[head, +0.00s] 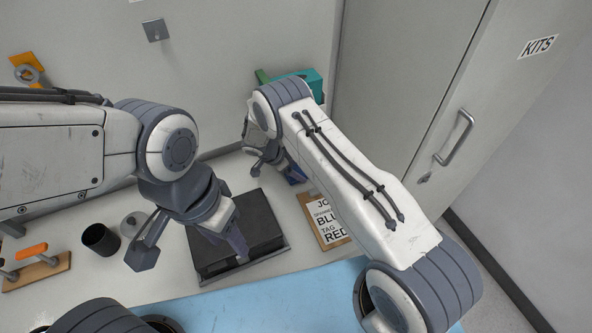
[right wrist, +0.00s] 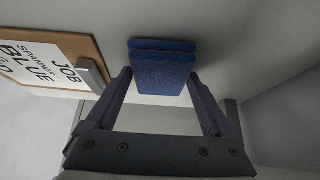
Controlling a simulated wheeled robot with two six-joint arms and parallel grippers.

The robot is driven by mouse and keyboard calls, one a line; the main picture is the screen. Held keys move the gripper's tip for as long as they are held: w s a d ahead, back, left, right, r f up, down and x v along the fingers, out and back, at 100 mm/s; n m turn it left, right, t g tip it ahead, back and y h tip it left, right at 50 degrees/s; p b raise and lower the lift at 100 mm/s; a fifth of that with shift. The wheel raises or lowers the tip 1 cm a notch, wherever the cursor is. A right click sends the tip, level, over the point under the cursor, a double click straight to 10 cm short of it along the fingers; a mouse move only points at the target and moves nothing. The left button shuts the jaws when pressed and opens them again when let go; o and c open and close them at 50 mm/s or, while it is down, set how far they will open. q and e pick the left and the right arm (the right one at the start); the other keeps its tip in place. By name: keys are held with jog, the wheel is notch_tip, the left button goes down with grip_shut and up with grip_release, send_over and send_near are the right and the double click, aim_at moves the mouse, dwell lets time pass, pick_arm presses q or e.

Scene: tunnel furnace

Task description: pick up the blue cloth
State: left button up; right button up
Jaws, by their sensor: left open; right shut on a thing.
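The blue cloth (right wrist: 164,72) is a folded, layered pad between the fingers of my right gripper (right wrist: 159,78) in the right wrist view. That gripper is shut on it. In the head view only a small blue part of the cloth (head: 296,178) shows beside my right gripper, at the back of the bench; my arm hides much of it. Whether the cloth touches the surface below is hard to tell. My left gripper (head: 190,252) is open and empty, with its fingers spread in front of and over the edge of a black tray.
A clipboard (head: 334,239) with a job card lies right of the black tray (head: 262,222). A dark cup (head: 100,240) and an orange-handled tool (head: 32,251) on a wooden block stand at left. A teal object (head: 309,80) is behind my right arm. A tall cabinet (head: 425,90) bounds the right.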

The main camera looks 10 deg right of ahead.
jog(key=shift+s+r+b, duration=0.3)
jog(key=shift+s+r, duration=0.15)
jog(key=s+d+r+b, duration=0.2)
jog(key=s+r+b, duration=0.3)
jog(key=s, duration=0.7)
jog(key=shift+s+d+r+b, duration=0.3)
jog(key=shift+r+b, duration=0.1)
jog(key=shift+r, duration=0.5)
